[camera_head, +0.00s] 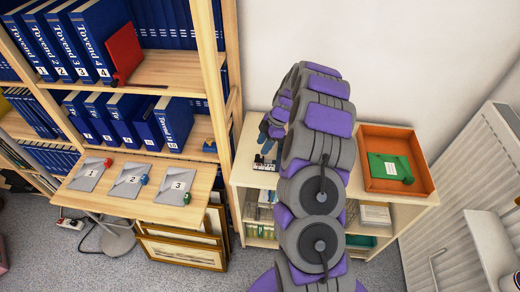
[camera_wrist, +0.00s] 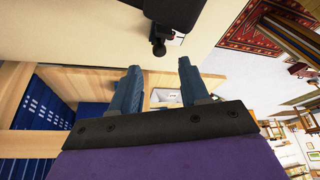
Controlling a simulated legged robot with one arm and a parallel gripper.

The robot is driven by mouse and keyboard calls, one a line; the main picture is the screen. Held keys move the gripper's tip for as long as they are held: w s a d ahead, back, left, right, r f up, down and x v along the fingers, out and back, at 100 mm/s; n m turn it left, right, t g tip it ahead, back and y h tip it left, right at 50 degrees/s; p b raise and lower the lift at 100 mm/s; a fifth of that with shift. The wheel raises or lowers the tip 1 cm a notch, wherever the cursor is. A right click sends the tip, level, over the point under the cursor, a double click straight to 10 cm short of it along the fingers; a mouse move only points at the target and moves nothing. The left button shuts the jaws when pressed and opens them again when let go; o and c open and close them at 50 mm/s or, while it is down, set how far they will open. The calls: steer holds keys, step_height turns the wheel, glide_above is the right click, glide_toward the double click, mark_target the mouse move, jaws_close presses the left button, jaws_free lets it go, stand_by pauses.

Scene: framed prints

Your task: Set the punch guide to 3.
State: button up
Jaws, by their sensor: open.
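The punch (camera_wrist: 175,12) shows as a black body at the top of the wrist view, with a small black knob (camera_wrist: 158,46) below it and a pale marked strip beside it. I cannot read its setting. In the head view, a small black-and-white item (camera_head: 263,163) on the cabinet top seems to be the punch, partly hidden by my arm. My gripper (camera_wrist: 160,67) is open, with nothing between its blue fingers. The fingertips are near the knob and appear apart from it. In the head view my gripper (camera_head: 274,124) is over the cabinet's left part.
The low cabinet (camera_head: 246,178) stands against the wall, with an orange tray (camera_head: 432,172) holding a green folder (camera_head: 392,168) on its right. A bookcase (camera_head: 233,110) with blue binders is on the left. A radiator (camera_head: 480,150) is at right.

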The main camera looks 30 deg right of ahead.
steer(key=p+v, duration=0.2)
steer(key=v, duration=1)
steer(key=shift+r, duration=0.1)
